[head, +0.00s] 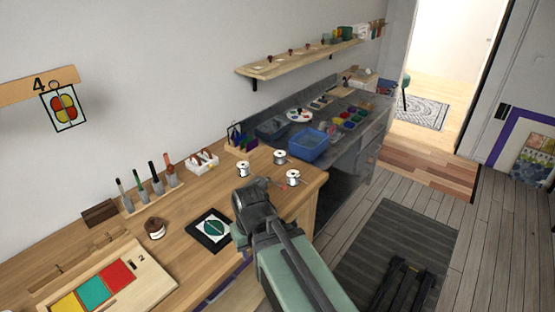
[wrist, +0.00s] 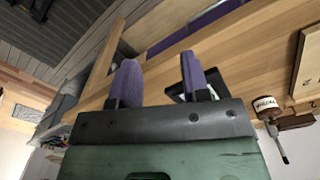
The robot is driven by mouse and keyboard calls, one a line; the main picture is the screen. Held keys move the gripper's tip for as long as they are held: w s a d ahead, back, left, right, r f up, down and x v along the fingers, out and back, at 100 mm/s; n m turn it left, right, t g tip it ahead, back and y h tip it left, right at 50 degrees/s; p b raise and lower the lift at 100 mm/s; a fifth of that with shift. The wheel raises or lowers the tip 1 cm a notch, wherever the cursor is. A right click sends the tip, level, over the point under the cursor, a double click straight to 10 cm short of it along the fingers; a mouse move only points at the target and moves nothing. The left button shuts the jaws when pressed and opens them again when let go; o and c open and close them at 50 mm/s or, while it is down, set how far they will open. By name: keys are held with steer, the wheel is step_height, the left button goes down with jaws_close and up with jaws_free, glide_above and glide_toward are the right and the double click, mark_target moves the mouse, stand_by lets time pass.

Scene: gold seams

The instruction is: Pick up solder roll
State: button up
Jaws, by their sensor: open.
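Three small spools stand upright on the wooden bench near its right end in the head view: one at the left (head: 243,170), one at the back (head: 280,157) and one at the right (head: 293,177). They look like solder rolls with silvery windings; I cannot tell which differs. My gripper (wrist: 160,78) is open and empty in the wrist view, with its two purple-grey fingers apart. The gripper is not clearly visible in the head view, where my arm stands in front of the spools, toward the bench's front edge. No spool can be made out in the wrist view.
A brown jar (head: 155,229), a tool rack (head: 152,193) and a white tray (head: 203,162) stand further left. A blue bin (head: 308,145) sits on the grey bench beyond the spools.

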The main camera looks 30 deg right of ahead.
stand_by(0.3)
steer(key=o, duration=0.7)
